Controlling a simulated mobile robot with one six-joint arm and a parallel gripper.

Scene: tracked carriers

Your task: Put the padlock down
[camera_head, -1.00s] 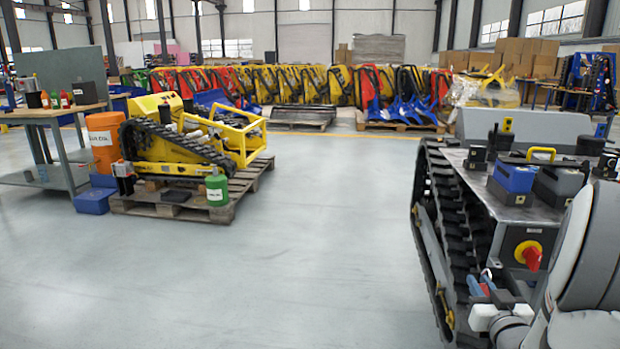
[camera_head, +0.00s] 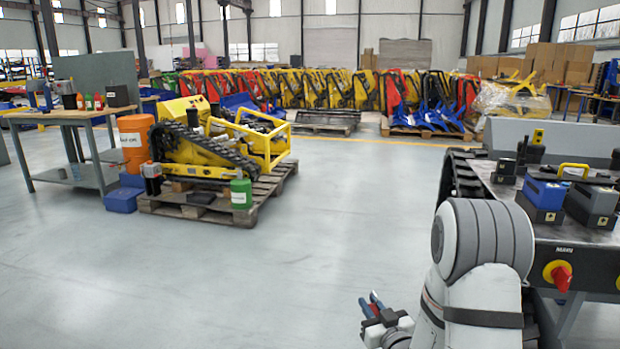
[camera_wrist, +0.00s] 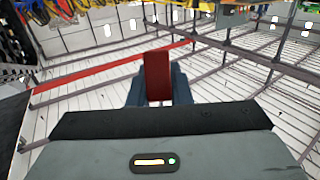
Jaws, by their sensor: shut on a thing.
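The padlock (camera_wrist: 157,75) shows as a dark red block in the wrist view, upright between the two fingers of my gripper (camera_wrist: 158,92). The gripper is shut on it. Its shackle cannot be made out. In the head view my gripper (camera_head: 372,308) is at the bottom, right of centre, in front of open grey floor and left of the tracked carrier (camera_head: 560,232). Only small blue and reddish parts show at its tip there, and the padlock's outline is unclear. The padlock is held clear of any surface.
The carrier's top bears black and blue battery-like blocks (camera_head: 545,194), and a red knob (camera_head: 560,274) sits on its end. A pallet (camera_head: 262,204) with a yellow tracked machine (camera_head: 200,145) stands left, beside a workbench (camera_head: 75,114). The floor between is clear.

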